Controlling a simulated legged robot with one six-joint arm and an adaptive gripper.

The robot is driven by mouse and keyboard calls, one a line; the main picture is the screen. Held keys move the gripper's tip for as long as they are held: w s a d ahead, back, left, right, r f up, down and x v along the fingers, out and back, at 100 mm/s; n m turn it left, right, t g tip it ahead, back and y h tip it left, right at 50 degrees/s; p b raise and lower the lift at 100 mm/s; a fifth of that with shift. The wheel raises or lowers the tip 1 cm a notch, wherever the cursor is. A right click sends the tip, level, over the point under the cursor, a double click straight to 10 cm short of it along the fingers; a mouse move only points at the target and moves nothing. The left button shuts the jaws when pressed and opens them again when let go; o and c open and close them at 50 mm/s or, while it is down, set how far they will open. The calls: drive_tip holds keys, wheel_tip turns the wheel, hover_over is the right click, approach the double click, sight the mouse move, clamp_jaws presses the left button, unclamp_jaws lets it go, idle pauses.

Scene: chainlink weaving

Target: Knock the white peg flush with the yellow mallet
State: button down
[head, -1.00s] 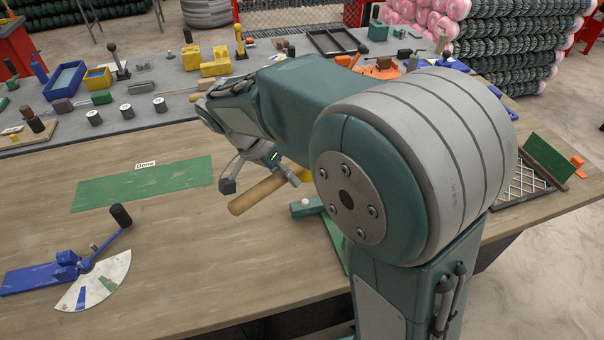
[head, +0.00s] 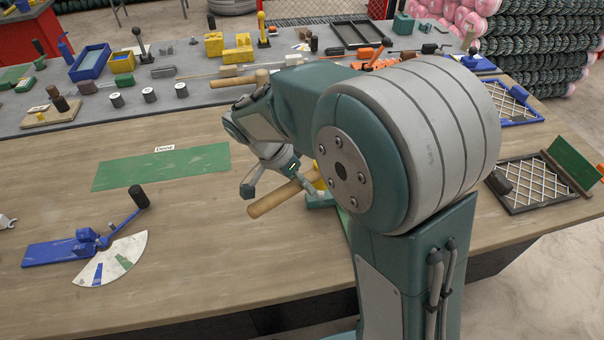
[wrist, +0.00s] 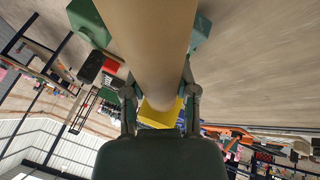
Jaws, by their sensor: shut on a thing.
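My gripper (head: 303,187) is shut on the wooden handle of the yellow mallet (head: 268,204). The handle sticks out to the lower left in the head view, and the yellow head (head: 320,182) is partly hidden behind my arm. In the wrist view the handle runs between my two green fingertips, with the yellow head (wrist: 160,114) beyond them. The white peg cannot be made out now; the mallet and my arm cover that area. I cannot tell whether the mallet touches it.
A blue lever with a dial plate (head: 112,262) stands at the left front. A green mat (head: 165,166) lies bare behind it. A framed mesh (head: 530,186) is at the right. Tools and spools crowd the grey back strip (head: 200,105). The front middle is clear.

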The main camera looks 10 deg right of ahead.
drive_tip(key=shift+r, duration=0.1)
wheel_tip(320, 180, down, 4)
drive_tip(key=shift+s, duration=0.1)
drive_tip(key=shift+r, duration=1.25)
drive_tip(key=shift+d+r, duration=0.1)
drive_tip(key=shift+r, duration=2.45)
